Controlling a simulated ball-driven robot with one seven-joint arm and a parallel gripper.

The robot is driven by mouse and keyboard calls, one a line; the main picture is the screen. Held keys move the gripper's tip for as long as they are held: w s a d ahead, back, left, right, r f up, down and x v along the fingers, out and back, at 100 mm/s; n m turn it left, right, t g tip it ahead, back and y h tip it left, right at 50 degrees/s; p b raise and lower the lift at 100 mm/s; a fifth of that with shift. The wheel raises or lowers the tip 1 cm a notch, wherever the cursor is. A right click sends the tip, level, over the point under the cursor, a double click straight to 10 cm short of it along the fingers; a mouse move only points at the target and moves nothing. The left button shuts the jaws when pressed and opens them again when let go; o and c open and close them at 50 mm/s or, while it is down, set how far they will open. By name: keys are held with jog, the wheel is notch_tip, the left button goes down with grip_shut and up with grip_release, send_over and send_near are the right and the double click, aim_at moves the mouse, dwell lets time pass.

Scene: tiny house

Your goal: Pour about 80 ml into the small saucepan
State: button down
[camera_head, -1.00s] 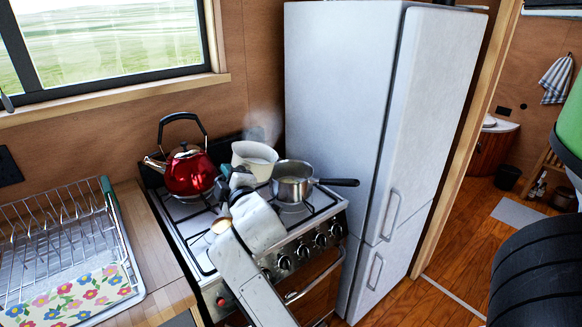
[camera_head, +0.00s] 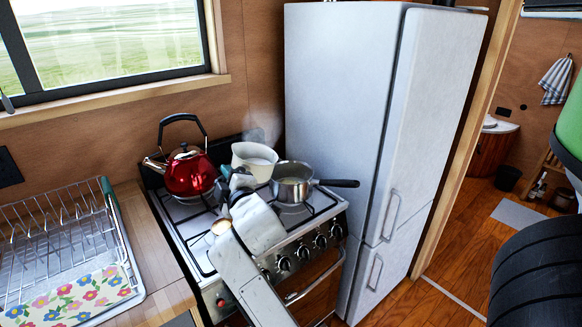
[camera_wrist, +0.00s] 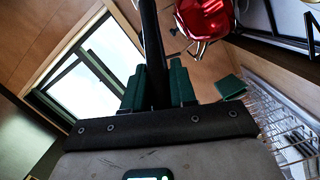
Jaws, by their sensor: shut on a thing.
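A cream pan (camera_head: 255,163) with pale liquid in it is above the back of the stove, and faint steam rises behind it. My gripper (camera_head: 234,178) is at its left front. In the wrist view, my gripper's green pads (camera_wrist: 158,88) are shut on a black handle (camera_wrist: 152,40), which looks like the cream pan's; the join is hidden. The small steel saucepan (camera_head: 292,190) sits upright on the stove just right of the cream pan, its black handle pointing right. Its inside shows only partly. I cannot tell whether the two pans touch.
A red kettle (camera_head: 190,174) stands on the stove (camera_head: 188,218) at the back left; it also shows in the wrist view (camera_wrist: 205,20). A wire dish rack (camera_head: 60,235) is left, a tall white fridge (camera_head: 340,110) right. The stove's front left is bare.

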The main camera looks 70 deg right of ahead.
jog(key=shift+f, duration=0.2)
dwell(0.6)
jog(key=w+a+f+n+b, duration=0.1)
jog(key=w+a+f+n, duration=0.2)
jog(key=w+f, duration=0.1)
jog(key=shift+w+f+g, duration=0.2)
jog(key=shift+f+g, duration=0.2)
jog(key=shift+f, duration=0.2)
jog(key=shift+r, duration=0.1)
dwell(2.6)
